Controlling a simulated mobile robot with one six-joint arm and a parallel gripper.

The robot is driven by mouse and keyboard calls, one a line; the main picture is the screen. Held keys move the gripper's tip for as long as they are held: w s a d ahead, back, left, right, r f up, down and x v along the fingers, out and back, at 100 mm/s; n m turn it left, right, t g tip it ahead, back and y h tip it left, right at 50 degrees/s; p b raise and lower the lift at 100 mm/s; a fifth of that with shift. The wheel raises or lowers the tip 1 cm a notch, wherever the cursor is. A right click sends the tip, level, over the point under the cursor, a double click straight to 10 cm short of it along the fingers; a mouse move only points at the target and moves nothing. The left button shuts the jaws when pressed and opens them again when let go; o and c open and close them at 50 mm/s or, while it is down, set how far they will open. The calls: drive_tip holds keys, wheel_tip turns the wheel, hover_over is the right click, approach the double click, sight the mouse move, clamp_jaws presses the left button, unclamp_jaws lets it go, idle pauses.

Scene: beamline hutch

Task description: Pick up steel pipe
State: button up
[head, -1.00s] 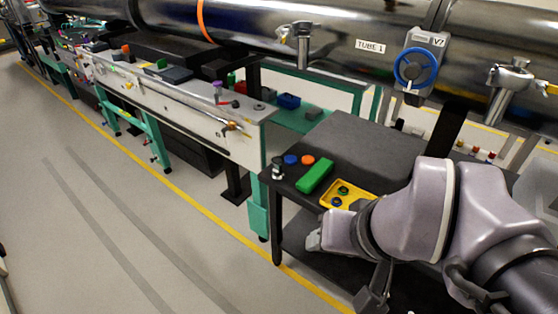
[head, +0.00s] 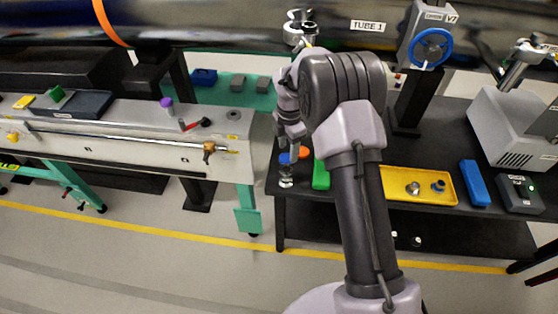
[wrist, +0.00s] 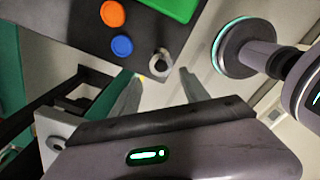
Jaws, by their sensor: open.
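A short steel pipe (head: 286,182) stands on the near left corner of the black table. In the wrist view, it shows as a small grey ring-ended piece (wrist: 160,63) at the table's edge. My gripper (wrist: 160,88) is open and empty. Its two grey fingers point toward the pipe, which lies beyond the fingertips, roughly between their lines. In the head view, my gripper (head: 291,142) hangs pointing down just above the pipe, and the fingertips are hard to make out against it. I cannot tell the exact gap.
Close to the pipe are a blue disc (wrist: 122,46), an orange disc (wrist: 112,14) and a green block (head: 320,175). Further right are a yellow tray (head: 400,197), a blue block (head: 473,183) and a grey box (head: 512,128). A white bench (head: 120,150) stands left, across a gap.

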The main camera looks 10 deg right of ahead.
sight(287, 169)
wheel_tip(287, 169, down, 12)
drive_tip(key=b, duration=0.5)
drive_tip(key=shift+s+a+f, duration=0.1)
drive_tip(key=shift+a, duration=0.05)
drive_tip(key=shift+r, duration=0.2)
drive_tip(key=shift+c, duration=0.8)
clamp_jaws()
